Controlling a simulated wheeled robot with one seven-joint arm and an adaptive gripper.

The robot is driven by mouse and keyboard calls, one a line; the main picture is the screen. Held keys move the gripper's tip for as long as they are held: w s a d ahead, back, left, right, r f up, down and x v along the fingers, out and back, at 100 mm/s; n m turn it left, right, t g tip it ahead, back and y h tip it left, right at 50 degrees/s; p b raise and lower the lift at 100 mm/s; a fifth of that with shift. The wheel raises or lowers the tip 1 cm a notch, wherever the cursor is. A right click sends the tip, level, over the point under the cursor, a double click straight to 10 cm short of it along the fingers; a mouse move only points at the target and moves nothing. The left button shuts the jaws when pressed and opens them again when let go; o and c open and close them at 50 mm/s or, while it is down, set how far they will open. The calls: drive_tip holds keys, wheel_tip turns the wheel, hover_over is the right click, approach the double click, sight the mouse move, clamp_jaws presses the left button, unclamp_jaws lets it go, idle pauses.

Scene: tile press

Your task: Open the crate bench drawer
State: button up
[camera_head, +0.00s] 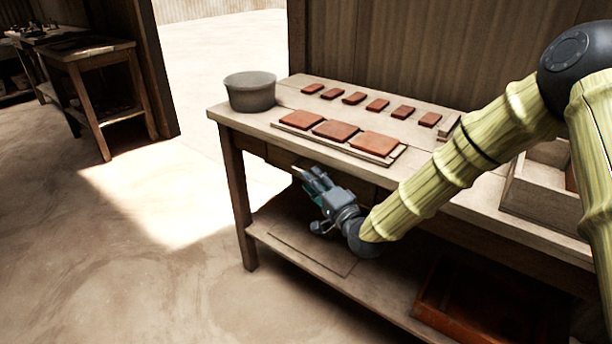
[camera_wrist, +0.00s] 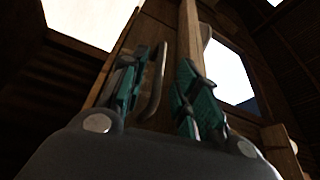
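The bench (camera_head: 232,118) is a wooden table with a lower shelf. My gripper (camera_head: 306,178) is just below the bench top's front edge, in front of the shaded area under it. In the wrist view my gripper (camera_wrist: 166,78) has its two teal fingers spread apart. A thin bent metal handle (camera_wrist: 156,85) stands between them, nearer the left finger, with a gap to the right finger. Behind it is a brown wooden front (camera_wrist: 160,32), which looks like the drawer's.
A grey bucket (camera_head: 250,96) stands at the bench top's left end. Small red tiles (camera_head: 377,104) lie in a row behind larger tiles (camera_head: 335,130) on a board. A wooden crate (camera_head: 540,192) is at right. The floor (camera_head: 150,290) at left is clear.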

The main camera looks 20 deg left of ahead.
drive_tip(key=shift+x, duration=2.05)
clamp_jaws()
